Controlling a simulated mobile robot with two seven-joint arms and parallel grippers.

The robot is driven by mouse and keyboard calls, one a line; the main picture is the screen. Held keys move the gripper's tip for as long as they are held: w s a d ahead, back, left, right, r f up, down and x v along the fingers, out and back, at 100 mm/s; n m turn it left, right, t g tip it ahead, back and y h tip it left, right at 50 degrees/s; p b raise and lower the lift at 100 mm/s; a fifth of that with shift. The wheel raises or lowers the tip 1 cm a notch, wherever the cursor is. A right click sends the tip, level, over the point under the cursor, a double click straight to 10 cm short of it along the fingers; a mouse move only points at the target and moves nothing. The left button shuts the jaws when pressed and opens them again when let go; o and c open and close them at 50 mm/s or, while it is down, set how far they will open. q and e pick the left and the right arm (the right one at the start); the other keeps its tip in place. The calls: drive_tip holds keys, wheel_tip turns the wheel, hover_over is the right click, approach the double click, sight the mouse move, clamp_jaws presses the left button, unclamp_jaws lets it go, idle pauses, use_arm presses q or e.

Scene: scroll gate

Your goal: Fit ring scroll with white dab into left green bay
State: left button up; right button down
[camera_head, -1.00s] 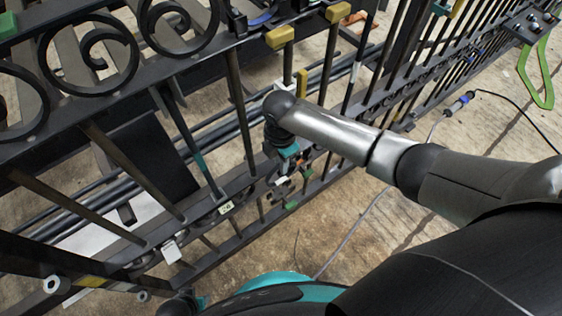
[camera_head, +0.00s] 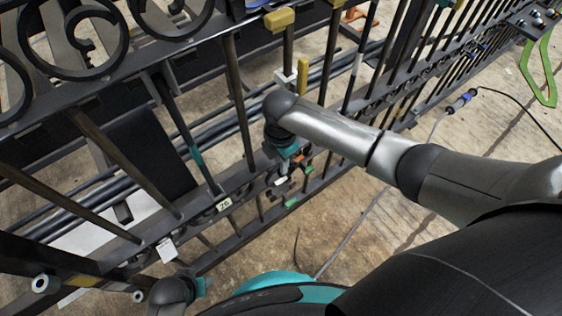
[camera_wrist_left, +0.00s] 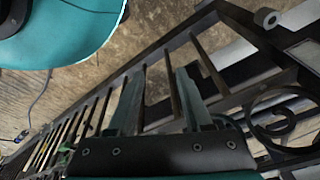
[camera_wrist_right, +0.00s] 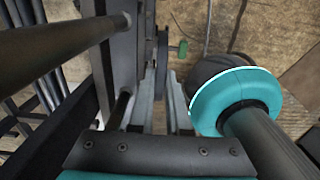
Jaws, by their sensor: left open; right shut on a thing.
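My right gripper (camera_head: 285,163) is low at the gate's lower band, its fingers mostly hidden by my wrist. In the right wrist view its fingers (camera_wrist_right: 164,98) are shut on a dark round piece (camera_wrist_right: 162,62), seen edge-on, which looks like the ring scroll. I cannot make out its white dab. A green mark (camera_head: 291,202) shows on the lower rail just below the gripper; I cannot tell which bay it belongs to. My left gripper (camera_wrist_left: 158,85) is open and empty, with gate bars beyond its fingers. My left wrist shows at the bottom left of the head view.
The dark gate (camera_head: 233,100) leans across the view, with large scrolls (camera_head: 95,35) at upper left. A white number tag (camera_head: 224,204) and a white block (camera_head: 166,250) sit on its lower rail. A green frame (camera_head: 540,70) is at far right. A cable crosses the bare floor.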

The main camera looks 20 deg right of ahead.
sight(281, 176)
drive_tip(key=shift+f+b, duration=0.55)
drive_tip(key=shift+f, duration=0.55)
drive_tip(key=shift+f+b, duration=0.45)
drive_tip(key=shift+f, duration=0.4)
use_arm(q)
drive_tip(key=r, duration=0.1)
drive_tip(key=w+r, duration=0.1)
drive_tip(key=w+d+r, duration=0.1)
drive_tip(key=r, duration=0.1)
drive_tip(key=shift+w+r, duration=0.1)
drive_tip(key=shift+r+p, duration=0.55)
drive_tip(key=shift+r, duration=0.05)
drive_tip(key=shift+b+x, duration=0.95)
use_arm(e)
drive_tip(key=shift+f, duration=1.55)
drive_tip(key=c, duration=0.8)
unclamp_jaws()
